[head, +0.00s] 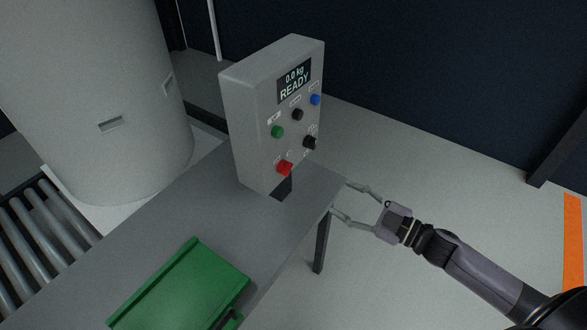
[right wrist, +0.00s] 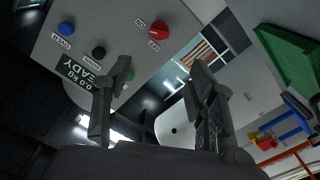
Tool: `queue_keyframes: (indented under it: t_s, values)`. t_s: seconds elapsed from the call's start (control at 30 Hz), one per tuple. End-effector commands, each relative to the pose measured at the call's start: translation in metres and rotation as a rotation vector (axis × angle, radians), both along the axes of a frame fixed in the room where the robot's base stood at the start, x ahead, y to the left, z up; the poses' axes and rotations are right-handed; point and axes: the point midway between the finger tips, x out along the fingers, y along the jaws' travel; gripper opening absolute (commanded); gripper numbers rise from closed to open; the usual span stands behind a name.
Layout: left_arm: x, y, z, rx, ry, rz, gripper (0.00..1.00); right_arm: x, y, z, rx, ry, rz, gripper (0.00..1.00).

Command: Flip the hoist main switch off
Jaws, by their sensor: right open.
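A grey control box (head: 258,110) stands on the grey table, its display reading "0.0 kg READY". Low on its face is a red knob (head: 285,167), which shows in the right wrist view (right wrist: 160,29) between ON and OFF labels. I cannot tell which label it points to. Above it are green (head: 277,131), black (head: 297,115) and blue (head: 315,99) buttons, and a second black knob (head: 309,142) sits beside it. My right gripper (head: 340,197) is open and empty, right of and below the box, near the table edge, apart from the red knob. My left gripper is out of view.
The table (head: 165,215) holds a green tray (head: 190,285) at the front. A large pale tank (head: 95,80) stands behind on the left, beside a roller conveyor (head: 35,250). The floor right of the table is clear up to an orange stripe (head: 573,240).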

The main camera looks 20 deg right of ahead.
Motion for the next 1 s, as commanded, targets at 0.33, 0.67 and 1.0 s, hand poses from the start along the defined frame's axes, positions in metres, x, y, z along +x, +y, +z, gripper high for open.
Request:
queue_keyframes:
  t_s: [0.33, 0.67, 1.0]
  values:
    - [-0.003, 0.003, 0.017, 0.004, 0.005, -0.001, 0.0, 0.054, 0.041, 0.004, 0.002, -0.004, -0.002, 0.52]
    - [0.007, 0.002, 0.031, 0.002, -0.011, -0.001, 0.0, 0.103, 0.079, 0.003, 0.003, 0.0, -0.003, 0.52]
    - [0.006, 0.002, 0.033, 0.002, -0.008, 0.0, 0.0, 0.118, 0.091, 0.0, 0.0, 0.001, -0.003, 0.52]
